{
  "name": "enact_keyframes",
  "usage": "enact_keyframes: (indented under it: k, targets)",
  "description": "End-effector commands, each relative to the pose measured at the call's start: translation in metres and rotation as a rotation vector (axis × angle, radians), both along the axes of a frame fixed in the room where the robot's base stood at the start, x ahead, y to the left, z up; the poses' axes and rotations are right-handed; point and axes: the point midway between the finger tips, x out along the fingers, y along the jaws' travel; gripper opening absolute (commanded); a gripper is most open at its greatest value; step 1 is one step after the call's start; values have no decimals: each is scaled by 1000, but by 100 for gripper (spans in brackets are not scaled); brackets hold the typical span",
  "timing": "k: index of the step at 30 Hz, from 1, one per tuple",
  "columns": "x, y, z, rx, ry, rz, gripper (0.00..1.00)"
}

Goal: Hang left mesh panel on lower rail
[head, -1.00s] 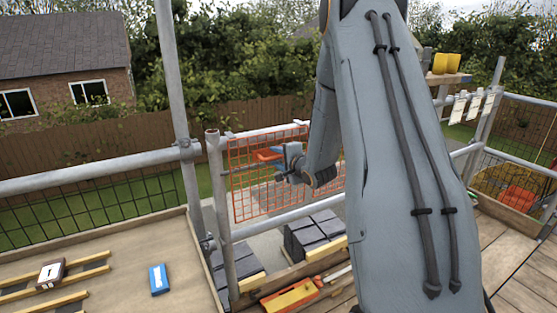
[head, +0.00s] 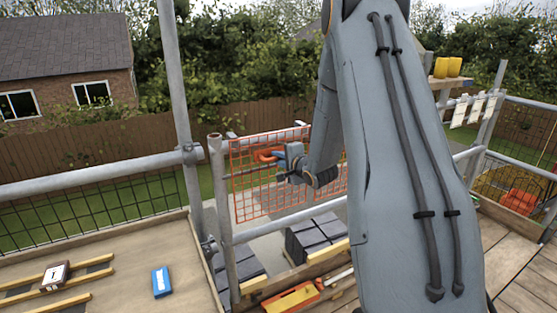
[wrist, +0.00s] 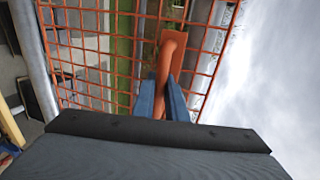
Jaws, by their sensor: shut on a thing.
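The orange mesh panel (head: 255,200) hangs upright in my gripper, just right of a grey scaffold post in the head view. It fills much of the wrist view (wrist: 95,58). My gripper (head: 272,156) is shut on the panel's solid orange grip, which shows between the blue fingers (wrist: 160,100) in the wrist view. The lower rail (head: 280,221) is a grey tube running from the post at or just below the panel's bottom edge. I cannot tell whether the panel touches it.
The scaffold post (head: 222,215) stands close to the panel's left edge. Stacked dark tiles (head: 315,238) and an orange toolbox (head: 291,299) lie below. A boarded surface (head: 110,275) at left holds a blue box (head: 161,282).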

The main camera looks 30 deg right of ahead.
Motion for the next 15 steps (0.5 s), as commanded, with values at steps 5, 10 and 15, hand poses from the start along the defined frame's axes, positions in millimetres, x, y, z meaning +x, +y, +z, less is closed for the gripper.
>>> enact_keyframes:
  k: [5,10,15]
  targets:
    - [0,0,13,-1,-3,0,0]
    - [0,0,22,-1,-3,0,0]
    - [0,0,31,-1,-3,0,0]
